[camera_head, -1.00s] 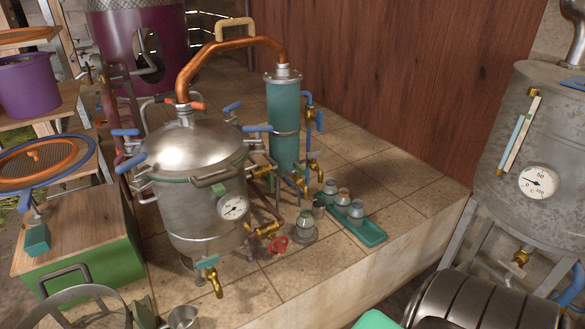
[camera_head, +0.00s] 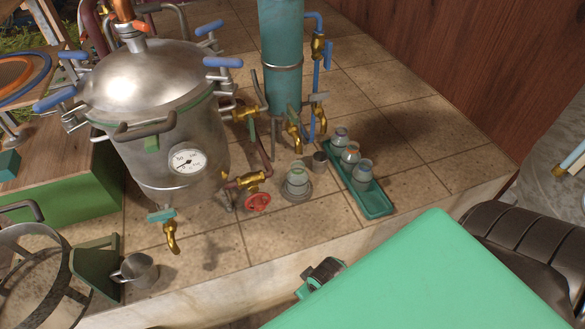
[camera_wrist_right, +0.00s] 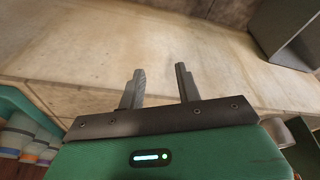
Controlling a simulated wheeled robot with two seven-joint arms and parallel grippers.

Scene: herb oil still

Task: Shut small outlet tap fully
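Several brass taps show in the head view, and I cannot tell for certain which is the small outlet tap. One brass tap (camera_head: 172,238) with a teal handle (camera_head: 161,215) hangs under the front of the steel still pot (camera_head: 160,85). Others, including a front brass tap (camera_head: 294,137), sit low by the teal column (camera_head: 281,55). A brass valve with a red handwheel (camera_head: 258,201) is at the pot's right. In the right wrist view my right gripper (camera_wrist_right: 160,85) is open, its fingers apart and nothing between them. My left gripper is not in view.
A teal tray (camera_head: 377,208) holds small jars right of the taps. Another jar (camera_head: 297,180) stands near the handwheel. A metal mug (camera_head: 136,270) and a green scoop-like piece (camera_head: 95,262) are at lower left. Bare tiles (camera_head: 215,245) lie along the ledge front.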

